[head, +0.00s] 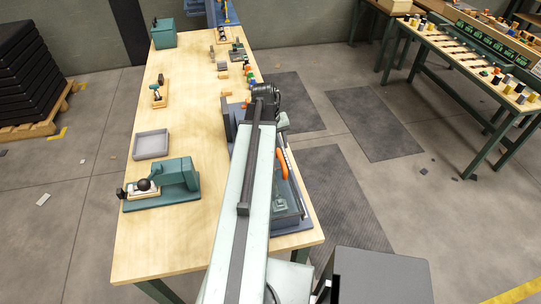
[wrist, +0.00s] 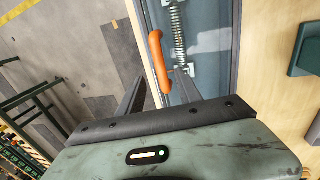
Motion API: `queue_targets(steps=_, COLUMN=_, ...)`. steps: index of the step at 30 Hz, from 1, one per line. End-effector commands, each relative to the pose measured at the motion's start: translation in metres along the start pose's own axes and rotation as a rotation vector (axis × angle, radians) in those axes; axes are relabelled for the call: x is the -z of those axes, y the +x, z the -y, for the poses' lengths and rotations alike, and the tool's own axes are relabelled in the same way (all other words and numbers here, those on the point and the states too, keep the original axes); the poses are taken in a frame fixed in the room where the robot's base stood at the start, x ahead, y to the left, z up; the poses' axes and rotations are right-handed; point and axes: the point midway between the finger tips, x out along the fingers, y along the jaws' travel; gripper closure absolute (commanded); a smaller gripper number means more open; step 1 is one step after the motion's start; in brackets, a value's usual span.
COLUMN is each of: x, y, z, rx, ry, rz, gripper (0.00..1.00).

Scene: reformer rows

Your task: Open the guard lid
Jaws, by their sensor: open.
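The guard lid (wrist: 215,62) is a grey-blue, glassy panel in the wrist view, with an orange handle (wrist: 156,52) along its left edge. A coil spring lies beside the handle. In the head view the orange handle (head: 282,163) shows just right of my arm, on the blue machine at the table's right edge; my arm covers much of the machine. My gripper (wrist: 160,82) is open, with its two dark fingers on either side of the handle's near end. I cannot tell whether they touch it. My fingers cannot be made out in the head view.
A green press (head: 178,177) and a grey tray (head: 151,144) stand on the wooden table (head: 150,235) left of my arm. Small coloured parts and fixtures line the table's far end. Floor mats (head: 335,190) lie to the right, before another bench (head: 480,70).

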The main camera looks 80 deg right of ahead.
Motion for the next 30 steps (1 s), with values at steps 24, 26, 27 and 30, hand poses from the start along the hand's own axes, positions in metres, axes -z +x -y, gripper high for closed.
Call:
queue_targets(steps=24, x=-0.001, y=0.081, z=-0.001, rx=0.000, ry=0.003, rz=0.000, gripper=0.59)
queue_targets(steps=26, x=-0.001, y=0.079, z=-0.002, rx=0.000, ry=0.003, rz=0.000, gripper=0.59)
queue_targets(steps=27, x=-0.001, y=0.079, z=-0.002, rx=0.000, ry=0.003, rz=0.000, gripper=0.59)
queue_targets(steps=30, x=-0.001, y=0.078, z=-0.002, rx=0.000, ry=0.003, rz=0.000, gripper=0.64)
